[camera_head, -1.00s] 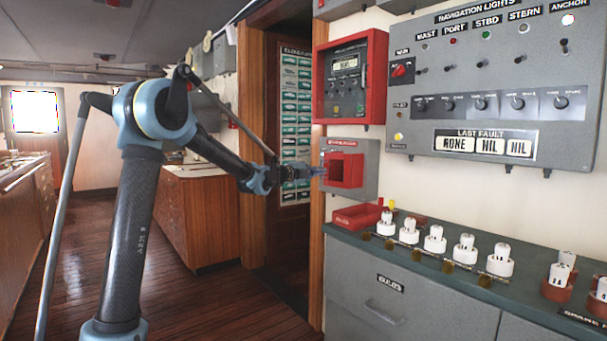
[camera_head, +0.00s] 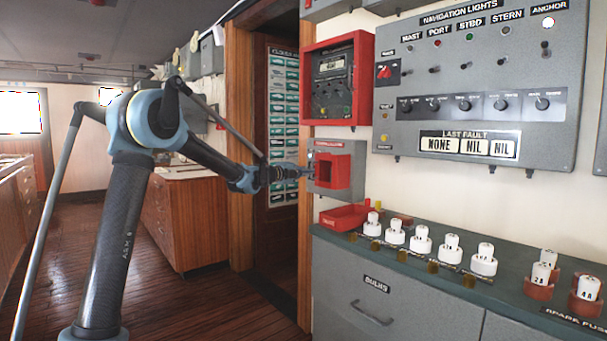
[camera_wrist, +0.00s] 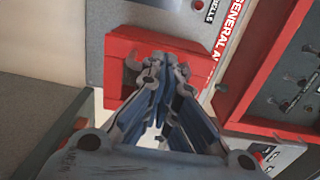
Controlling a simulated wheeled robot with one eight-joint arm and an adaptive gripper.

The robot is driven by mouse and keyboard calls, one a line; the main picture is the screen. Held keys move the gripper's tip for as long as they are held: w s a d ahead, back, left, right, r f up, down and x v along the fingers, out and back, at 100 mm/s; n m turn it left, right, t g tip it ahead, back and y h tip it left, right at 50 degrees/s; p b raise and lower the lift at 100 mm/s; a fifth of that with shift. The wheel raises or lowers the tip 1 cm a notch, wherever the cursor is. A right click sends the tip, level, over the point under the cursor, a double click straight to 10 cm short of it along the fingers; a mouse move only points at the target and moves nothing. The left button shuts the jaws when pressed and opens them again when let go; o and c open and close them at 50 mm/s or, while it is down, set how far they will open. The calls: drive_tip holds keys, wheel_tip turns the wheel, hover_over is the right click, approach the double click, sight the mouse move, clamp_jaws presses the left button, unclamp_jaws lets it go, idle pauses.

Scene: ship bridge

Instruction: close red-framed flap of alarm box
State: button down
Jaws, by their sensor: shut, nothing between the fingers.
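The alarm box is a small grey wall box (camera_head: 322,192) with a red square frame (camera_head: 346,170) around a dark red recess. A separate flap edge or hinge is hard to make out, so I cannot tell how far the flap stands open. My gripper (camera_head: 306,173) is at the left side of the box, close to the red frame. In the wrist view the red frame (camera_wrist: 122,48) lies behind the fingertips of my gripper (camera_wrist: 165,66). The fingers are shut with nothing held and hide part of the frame. I cannot tell whether they touch it.
A larger red-framed panel (camera_head: 366,80) hangs just above the box, and its rim (camera_wrist: 245,100) shows close by in the wrist view. A wooden doorpost (camera_head: 240,140) stands left.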

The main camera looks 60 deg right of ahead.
drive_tip(key=w+d+v, duration=0.1)
drive_tip(key=w+v, duration=0.1)
drive_tip(key=v, duration=1.2)
drive_tip(key=s+a+f+m+t, duration=0.25)
drive_tip(key=s+m+t, duration=0.45)
drive_tip(key=m, duration=0.7)
drive_tip(key=d, duration=1.2)
drive_tip(key=shift+d+r+g+h, duration=0.3)
drive_tip(key=shift+d+g+h, duration=0.05)
drive_tip(key=shift+g+h, duration=0.05)
